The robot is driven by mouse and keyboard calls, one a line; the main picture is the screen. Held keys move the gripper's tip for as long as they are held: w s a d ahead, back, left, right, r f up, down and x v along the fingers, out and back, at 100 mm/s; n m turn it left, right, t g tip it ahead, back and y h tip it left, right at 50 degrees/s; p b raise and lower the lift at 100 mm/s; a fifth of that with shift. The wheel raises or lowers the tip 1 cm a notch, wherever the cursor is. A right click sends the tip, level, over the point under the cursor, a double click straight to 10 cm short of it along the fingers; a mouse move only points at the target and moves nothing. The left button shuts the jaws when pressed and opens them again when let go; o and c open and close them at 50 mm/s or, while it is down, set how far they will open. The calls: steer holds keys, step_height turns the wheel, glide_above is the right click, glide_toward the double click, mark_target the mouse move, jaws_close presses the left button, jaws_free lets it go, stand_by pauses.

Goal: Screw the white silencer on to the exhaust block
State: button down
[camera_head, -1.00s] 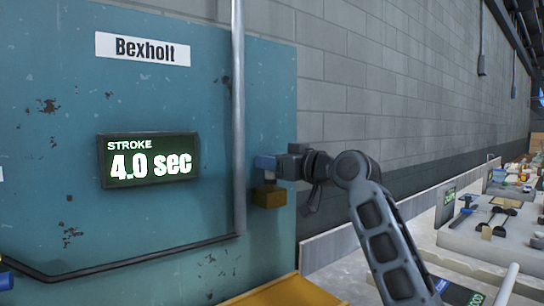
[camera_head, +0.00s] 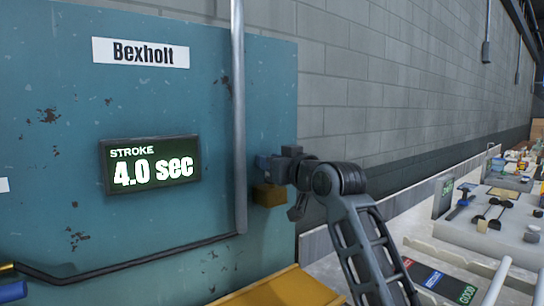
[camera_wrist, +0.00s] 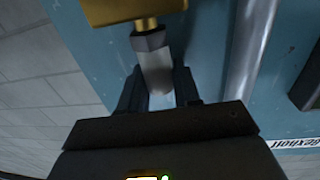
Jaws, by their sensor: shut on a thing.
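The exhaust block is a brass-coloured block (camera_head: 268,195) at the right edge of the blue cabinet; it also shows at the top of the wrist view (camera_wrist: 125,10). A short brass neck (camera_wrist: 146,24) comes out of it. The white silencer (camera_wrist: 157,72), with a grey hex collar (camera_wrist: 150,40), is in line with this neck, its collar up against it. How far the thread is engaged is hidden. My gripper (camera_wrist: 160,97) is shut on the silencer's white body. In the head view my gripper (camera_head: 274,163) is just above the block and hides the silencer.
The blue cabinet (camera_head: 60,120) has a vertical grey pipe (camera_head: 239,110) left of my gripper and a display (camera_head: 150,163) reading "STROKE 4.0 sec". A yellow ledge (camera_head: 275,287) lies below. A bench with several tools (camera_head: 490,228) is at right.

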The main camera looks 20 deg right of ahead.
steer(key=shift+a+f+m+h+p, duration=0.1)
steer(key=shift+m+h+p, duration=0.2)
steer(key=shift+h, duration=0.1)
steer(key=c, duration=1)
jaws_free()
steer(key=shift+w, duration=0.1)
steer(key=shift+c, duration=0.2)
steer(key=shift+o, duration=1.3)
steer(key=shift+d+f+n+y+b, duration=0.15)
steer(key=shift+d+n+y+b, duration=0.15)
steer(key=shift+n+y+b, duration=0.45)
steer(key=n+g+y+b, duration=0.1)
steer(key=y+b, duration=0.1)
steer(key=n+y+b, duration=0.1)
steer(key=y+b, duration=0.1)
steer(key=shift+a+g, duration=0.1)
steer(key=shift+g, duration=0.3)
steer(key=shift+n+y+b, duration=0.25)
steer(key=shift+n+b, duration=0.1)
steer(key=shift+b, duration=0.05)
